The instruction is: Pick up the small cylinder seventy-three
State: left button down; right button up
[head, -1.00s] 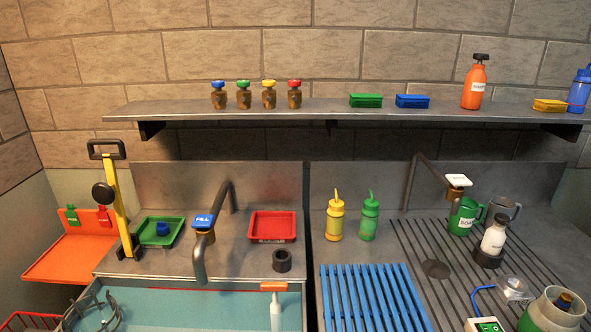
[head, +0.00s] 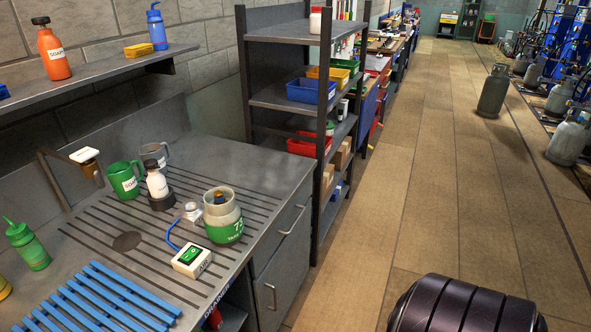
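The small cylinder seventy-three (head: 224,217) stands upright on the grooved metal drainboard, near its right front edge. It is cream with a green band marked 73, and a brass-coloured fitting shows inside its open collar. Neither of my grippers is in view, and nothing is touching the cylinder.
A shelf rack (head: 280,98) stands behind the counter. Open floor (head: 430,190) lies right, with grey gas cylinders (head: 493,92).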

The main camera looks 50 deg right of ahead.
aim_at(223, 217)
jog(key=l+z, duration=0.1)
jog(key=z, duration=0.85)
jog(key=u, duration=2.35)
jog(key=z, duration=2.35)
jog(key=i+l+u, duration=0.15)
jog(key=l, duration=0.15)
jog(key=i+l+u, duration=0.1)
jog(key=l, duration=0.25)
jog(key=i+l+u, duration=0.15)
jog(key=l, duration=0.2)
jog(key=k, duration=0.05)
